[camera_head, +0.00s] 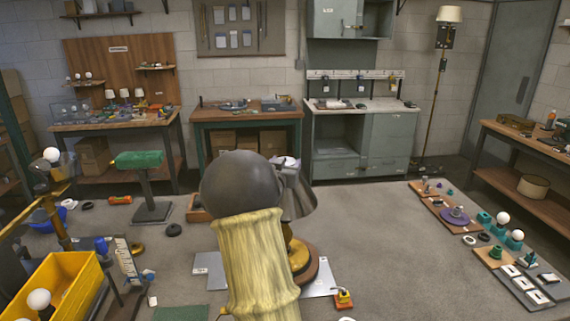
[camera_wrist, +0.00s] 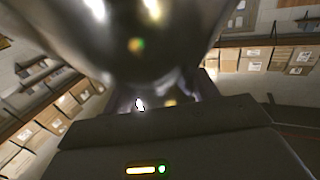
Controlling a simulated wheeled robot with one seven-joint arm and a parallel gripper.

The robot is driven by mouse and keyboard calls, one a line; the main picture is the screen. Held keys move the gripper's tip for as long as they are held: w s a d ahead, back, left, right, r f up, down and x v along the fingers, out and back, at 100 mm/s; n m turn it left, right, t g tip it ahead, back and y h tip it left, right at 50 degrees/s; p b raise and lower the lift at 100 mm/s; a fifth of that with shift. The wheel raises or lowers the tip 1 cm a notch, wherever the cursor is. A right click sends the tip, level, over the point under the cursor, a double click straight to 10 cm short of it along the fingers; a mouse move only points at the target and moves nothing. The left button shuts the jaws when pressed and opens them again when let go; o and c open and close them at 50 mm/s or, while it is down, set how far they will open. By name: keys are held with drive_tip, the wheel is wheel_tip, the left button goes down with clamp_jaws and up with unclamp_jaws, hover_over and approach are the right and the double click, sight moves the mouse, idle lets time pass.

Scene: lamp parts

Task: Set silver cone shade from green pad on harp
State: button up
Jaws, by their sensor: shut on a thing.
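The silver cone shade (camera_head: 300,197) is held up just right of my grey wrist in the head view, its wide end downward and tilted. Its shiny metal surface (camera_wrist: 125,38) fills the top of the wrist view. My gripper (camera_wrist: 168,98) is shut on the shade; the fingertips are mostly hidden by its glare and shadow. Below the shade in the head view stands a lamp base (camera_head: 312,270), a round wooden foot with brass above it, partly hidden by my arm. I cannot make out the harp or whether the shade touches it. A green pad (camera_head: 180,313) lies bare on the floor at the bottom.
A yellow bin (camera_head: 62,290) with a bulb stands at the lower left. A green-topped stand (camera_head: 150,185) is left of my arm. Boards with small lamp parts (camera_head: 440,207) lie on the right floor. Open floor (camera_head: 395,250) lies between them and my arm.

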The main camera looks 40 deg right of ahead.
idle(0.3)
drive_tip(key=o, duration=1.6)
drive_tip(key=shift+s+a, duration=0.15)
drive_tip(key=shift+a, duration=0.1)
drive_tip(key=b+v, duration=0.3)
drive_tip(key=v, duration=1.4)
